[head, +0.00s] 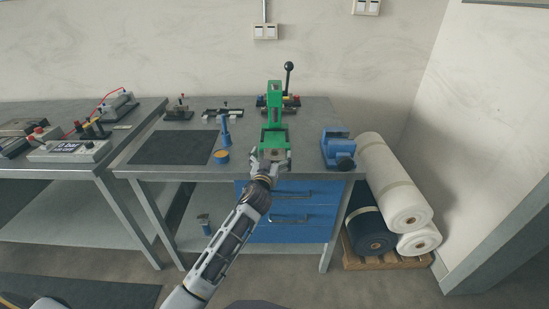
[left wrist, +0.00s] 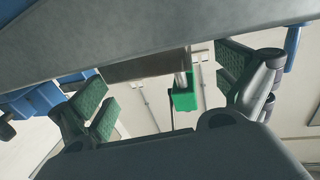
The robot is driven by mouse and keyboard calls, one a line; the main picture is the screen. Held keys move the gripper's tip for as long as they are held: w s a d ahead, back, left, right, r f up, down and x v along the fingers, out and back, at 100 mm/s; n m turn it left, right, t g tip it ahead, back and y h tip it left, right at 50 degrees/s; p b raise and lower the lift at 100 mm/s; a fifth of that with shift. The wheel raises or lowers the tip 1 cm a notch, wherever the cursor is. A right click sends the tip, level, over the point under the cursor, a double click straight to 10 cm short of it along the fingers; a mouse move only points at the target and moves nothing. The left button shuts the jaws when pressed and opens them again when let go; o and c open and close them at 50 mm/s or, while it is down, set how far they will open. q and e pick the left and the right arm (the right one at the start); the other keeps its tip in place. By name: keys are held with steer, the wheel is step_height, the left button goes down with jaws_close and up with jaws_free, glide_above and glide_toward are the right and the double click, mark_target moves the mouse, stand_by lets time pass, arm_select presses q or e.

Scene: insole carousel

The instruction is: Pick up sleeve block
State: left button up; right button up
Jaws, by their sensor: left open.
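My left gripper (head: 271,160) reaches to the front edge of the bench, just before the green lever press (head: 274,112). In the left wrist view its two green-padded fingers stand wide apart, and the gripper (left wrist: 168,88) is open. A small grey-brown block (left wrist: 150,66), which looks like the sleeve block, shows between and beyond the fingers; I see no finger touching it. In the head view the gripper partly hides this spot, so the block is hard to make out. The press's silver rod and green end (left wrist: 184,97) show behind the block. My right gripper is not in view.
A blue vise (head: 338,148) stands right of the press. Blue drawers (head: 290,213) lie under the bench edge.

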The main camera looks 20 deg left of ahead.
mark_target(273, 153)
arm_select(q)
steer(key=shift+w, duration=1.6)
